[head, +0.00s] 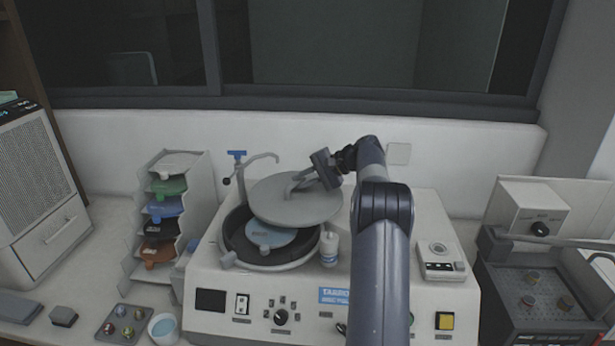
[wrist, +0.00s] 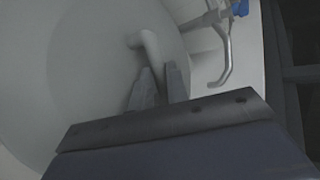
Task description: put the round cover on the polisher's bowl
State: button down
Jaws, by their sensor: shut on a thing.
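The round cover (head: 296,206) is a flat grey disc with a bent handle on top. My gripper (head: 308,179) is shut on the cover's handle and holds the cover above the polisher's bowl (head: 272,266). The cover sits over the back and right of the bowl, and the front left of the bowl shows uncovered, with a dark rim and a light blue disc (head: 262,238) inside. Whether the cover touches the bowl's rim I cannot tell. In the wrist view the cover (wrist: 75,75) fills the left, with its handle (wrist: 148,45) at my fingers (wrist: 158,85).
A tap (head: 262,158) with a blue lever stands behind the bowl, close to the cover. A small white bottle (head: 329,250) stands at the bowl's right. A rack of coloured discs (head: 168,210) is at the left. A grey machine (head: 540,295) is at the right.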

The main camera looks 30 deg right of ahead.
jog(key=shift+s+a+r, duration=0.1)
jog(key=shift+s+a, duration=0.1)
jog(key=shift+a, duration=0.25)
jog(key=shift+s+a, duration=0.2)
jog(key=shift+a, duration=0.25)
jog(key=a+b, duration=0.1)
jog(key=s+a, duration=0.1)
jog(key=a, duration=0.1)
jog(key=shift+s+f+b, duration=0.15)
jog(key=shift+f+b, duration=0.05)
jog(key=shift+b, duration=0.2)
jog(key=a+b, duration=0.1)
jog(key=s+a+b, duration=0.1)
jog(key=a+b, duration=0.1)
jog(key=s+a+b, duration=0.1)
jog(key=a, duration=0.1)
jog(key=shift+s+a+b, duration=0.1)
jog(key=shift+a+b, duration=0.15)
jog(key=shift+b, duration=0.15)
jog(key=shift+d+f+b, duration=0.15)
jog(key=shift+f+b, duration=0.35)
jog(key=shift+f, duration=0.6)
jog(key=c, duration=1.3)
grip_release()
jog(key=b+v, duration=0.1)
jog(key=v, duration=1)
jog(key=shift+f, duration=0.1)
